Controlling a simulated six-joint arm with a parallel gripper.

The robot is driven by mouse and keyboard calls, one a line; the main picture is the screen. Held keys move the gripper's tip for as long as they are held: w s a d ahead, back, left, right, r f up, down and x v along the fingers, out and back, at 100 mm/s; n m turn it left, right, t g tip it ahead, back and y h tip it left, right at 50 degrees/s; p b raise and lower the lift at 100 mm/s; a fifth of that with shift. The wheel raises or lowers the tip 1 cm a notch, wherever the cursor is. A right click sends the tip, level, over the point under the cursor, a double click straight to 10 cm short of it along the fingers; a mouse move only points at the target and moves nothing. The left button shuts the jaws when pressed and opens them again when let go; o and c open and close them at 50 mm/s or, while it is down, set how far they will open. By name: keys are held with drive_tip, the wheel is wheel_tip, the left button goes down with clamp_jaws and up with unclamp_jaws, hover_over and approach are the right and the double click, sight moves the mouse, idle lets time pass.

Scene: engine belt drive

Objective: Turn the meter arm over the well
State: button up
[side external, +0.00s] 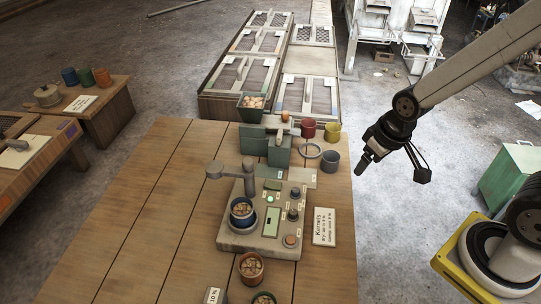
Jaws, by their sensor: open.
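The meter (262,240) is a beige box with a green light, a small screen and knobs, standing on the wooden table. Its grey meter arm (227,169) sits on an upright post and points left, its round end out past the box's left edge. A blue cup of kernels (242,209) sits in the round well at the box's left, and the arm's end is up and left of it rather than above it. My gripper (393,172) is open and empty, in the air right of the table, well apart from the meter arm.
Behind the meter stand a green hopper machine (265,145) and red, yellow and blue-grey cups (331,160). A kernel card (324,226) lies right of the meter. More kernel cups (251,267) stand in front. The table's left side (150,220) is clear.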

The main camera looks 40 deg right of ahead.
drive_tip(key=w+a+f+n+t+y, duration=0.1)
drive_tip(key=w+a+t, duration=0.2)
drive_tip(key=w, duration=0.5)
drive_tip(key=w+a+f+n+t+y, duration=0.15)
drive_tip(key=w+t, duration=0.25)
drive_tip(key=w, duration=0.4)
drive_tip(key=n+t+y, duration=0.3)
drive_tip(key=t+y, duration=0.3)
hover_over(253, 166)
drive_tip(key=s, duration=0.1)
drive_tip(key=shift+d+f, duration=0.3)
drive_tip(key=shift+f, duration=0.35)
drive_tip(key=shift+f, duration=0.1)
drive_tip(key=shift+f, duration=3.5)
drive_tip(key=shift+x, duration=1.5)
drive_tip(key=shift+r, duration=0.1)
clamp_jaws()
